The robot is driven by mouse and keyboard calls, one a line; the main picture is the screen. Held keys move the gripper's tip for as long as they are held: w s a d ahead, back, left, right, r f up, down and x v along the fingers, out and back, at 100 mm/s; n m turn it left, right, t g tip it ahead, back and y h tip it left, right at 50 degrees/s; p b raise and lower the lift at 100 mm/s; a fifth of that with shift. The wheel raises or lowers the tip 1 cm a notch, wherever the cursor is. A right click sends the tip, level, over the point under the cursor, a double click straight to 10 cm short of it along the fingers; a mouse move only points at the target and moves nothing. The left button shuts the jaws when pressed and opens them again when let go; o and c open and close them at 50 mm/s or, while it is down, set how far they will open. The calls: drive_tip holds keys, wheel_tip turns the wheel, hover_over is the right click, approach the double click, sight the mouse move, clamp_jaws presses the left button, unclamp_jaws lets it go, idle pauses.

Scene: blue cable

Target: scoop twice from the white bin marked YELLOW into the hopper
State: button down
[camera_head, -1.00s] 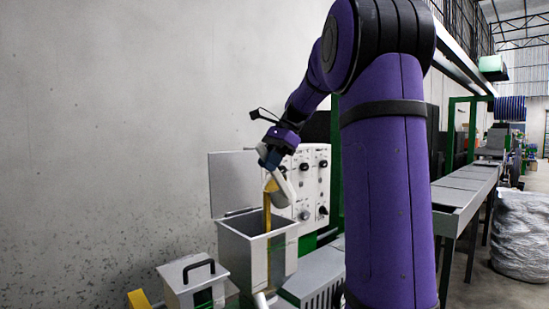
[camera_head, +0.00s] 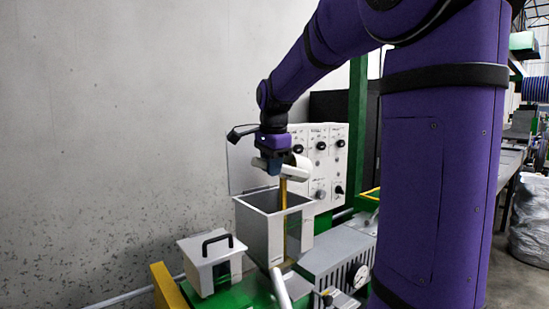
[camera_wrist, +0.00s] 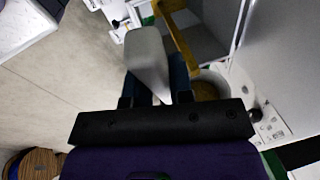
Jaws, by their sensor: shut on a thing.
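The hopper (camera_head: 258,228) is the grey open-topped box in the head view, with a raised lid behind it. My gripper (camera_head: 272,168) is over its back rim, shut on a white scoop (camera_head: 298,174) that points right. In the wrist view the scoop's pale grip (camera_wrist: 147,58) is between the jaws, and yellow-brown material (camera_wrist: 206,90) shows beside it. A yellow vertical band (camera_head: 284,215) runs below the scoop across the hopper's front; I cannot tell whether it is falling material or a fixed strip. I cannot make out a bin marked YELLOW.
A small grey box with a black handle (camera_head: 211,270) stands left of the hopper. A panel with black knobs (camera_head: 322,160) is behind it. Green and grey machinery (camera_head: 335,255) lies to the right. The bare wall (camera_head: 100,140) fills the left.

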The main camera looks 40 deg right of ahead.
wheel_tip(320, 180, down, 6)
drive_tip(key=a+h, duration=0.2)
drive_tip(key=h, duration=0.3)
drive_tip(key=shift+a, duration=0.1)
idle(0.4)
drive_tip(key=shift+w, duration=0.2)
